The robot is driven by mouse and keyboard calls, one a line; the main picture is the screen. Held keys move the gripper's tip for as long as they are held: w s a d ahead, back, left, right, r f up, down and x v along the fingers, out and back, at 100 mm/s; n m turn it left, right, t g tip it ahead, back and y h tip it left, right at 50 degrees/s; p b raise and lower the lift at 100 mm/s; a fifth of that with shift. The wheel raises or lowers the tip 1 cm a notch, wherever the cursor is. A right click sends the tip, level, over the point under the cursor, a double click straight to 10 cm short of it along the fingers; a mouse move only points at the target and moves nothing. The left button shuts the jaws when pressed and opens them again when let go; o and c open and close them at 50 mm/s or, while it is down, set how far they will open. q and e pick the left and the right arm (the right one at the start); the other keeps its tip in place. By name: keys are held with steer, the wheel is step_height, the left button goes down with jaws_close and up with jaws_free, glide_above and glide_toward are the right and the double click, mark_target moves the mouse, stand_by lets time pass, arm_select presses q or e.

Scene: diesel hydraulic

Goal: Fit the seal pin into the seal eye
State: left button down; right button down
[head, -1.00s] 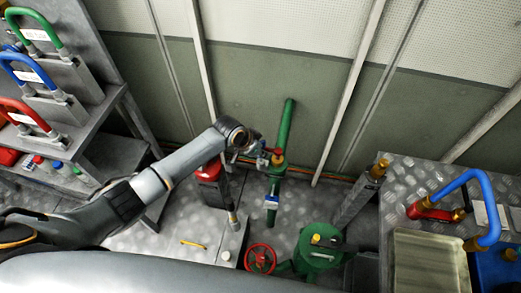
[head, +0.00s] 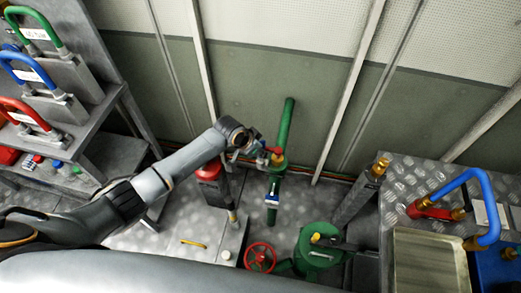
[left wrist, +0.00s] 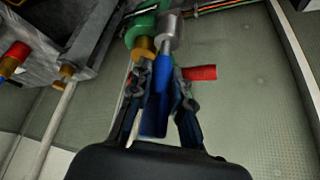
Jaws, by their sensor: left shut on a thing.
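My left gripper (left wrist: 160,97) is shut on a slim blue piece (left wrist: 155,118), which I take for the seal pin. Its paler shaft points away from the fingers to a silver metal cylinder (left wrist: 170,32); I cannot tell whether the shaft is inside it or only in front of it. Brass fittings (left wrist: 143,48) on the green pipe sit close beside the shaft. In the head view my left gripper (head: 257,160) is at the green standing pipe (head: 287,125), beside a red part (head: 277,156). I cannot make out the seal eye clearly. My right gripper is not in view.
A red handle (left wrist: 200,72) sticks out close to the fingers in the wrist view. A red handwheel (head: 260,258) and a green vessel (head: 318,259) stand below the pipe. A bench with a metal tray (head: 431,235) is at right, a shelf with hose loops (head: 28,72) at left.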

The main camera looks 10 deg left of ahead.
arm_select(q)
steer(key=shift+s+f, duration=0.1)
steer(key=shift+f, duration=0.15)
steer(key=shift+r, duration=0.15)
steer(key=shift+r+p, duration=0.25)
steer(key=shift+p, duration=0.2)
steer(key=shift+r+p, duration=0.1)
steer(key=shift+p, duration=0.35)
stand_by(1.2)
steer(key=shift+f, duration=0.35)
steer(key=shift+f+b, duration=0.15)
steer(key=shift+b, duration=0.25)
